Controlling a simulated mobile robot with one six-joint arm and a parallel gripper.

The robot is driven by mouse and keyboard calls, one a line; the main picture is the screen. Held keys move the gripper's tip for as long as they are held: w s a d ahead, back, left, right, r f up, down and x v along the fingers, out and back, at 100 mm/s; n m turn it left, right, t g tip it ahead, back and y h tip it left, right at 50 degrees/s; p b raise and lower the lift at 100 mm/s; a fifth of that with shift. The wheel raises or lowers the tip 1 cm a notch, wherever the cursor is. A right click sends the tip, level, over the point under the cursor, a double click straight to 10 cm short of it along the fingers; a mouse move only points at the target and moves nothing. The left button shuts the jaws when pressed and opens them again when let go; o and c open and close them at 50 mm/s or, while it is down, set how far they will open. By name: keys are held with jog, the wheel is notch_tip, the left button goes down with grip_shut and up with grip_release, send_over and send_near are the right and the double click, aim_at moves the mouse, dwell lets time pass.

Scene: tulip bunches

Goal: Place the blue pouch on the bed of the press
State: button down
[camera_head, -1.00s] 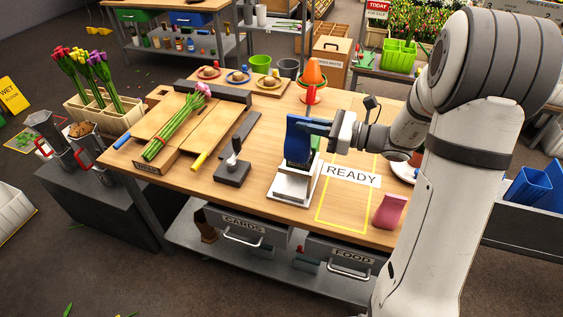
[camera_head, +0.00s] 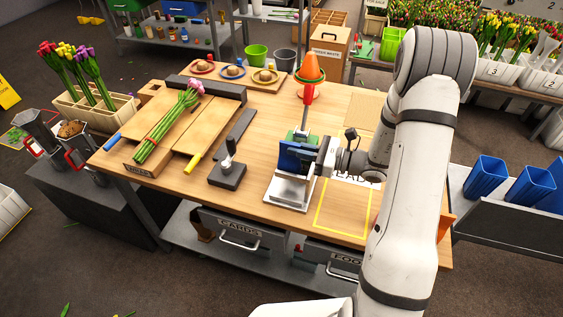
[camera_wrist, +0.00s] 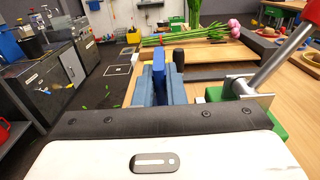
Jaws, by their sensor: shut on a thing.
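My gripper (camera_head: 312,156) is shut on the blue pouch (camera_head: 290,158) at the press. In the wrist view, the pouch (camera_wrist: 159,62) stands upright between the two blue-grey fingers, and its top shows above them. The green part and lever of the press (camera_wrist: 268,128) are right of the fingers.
A black stand with a handle (camera_head: 228,172) is left of the press. Boards with a tulip bunch (camera_head: 167,127) lie farther left. A yellow-outlined area (camera_head: 343,212) and a partly hidden label are to the right, under my arm.

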aim_at(299, 161)
jog(key=shift+d+f, duration=0.15)
jog(key=shift+f, duration=2.4)
jog(key=shift+f, duration=0.2)
jog(key=c, duration=1.5)
grip_release()
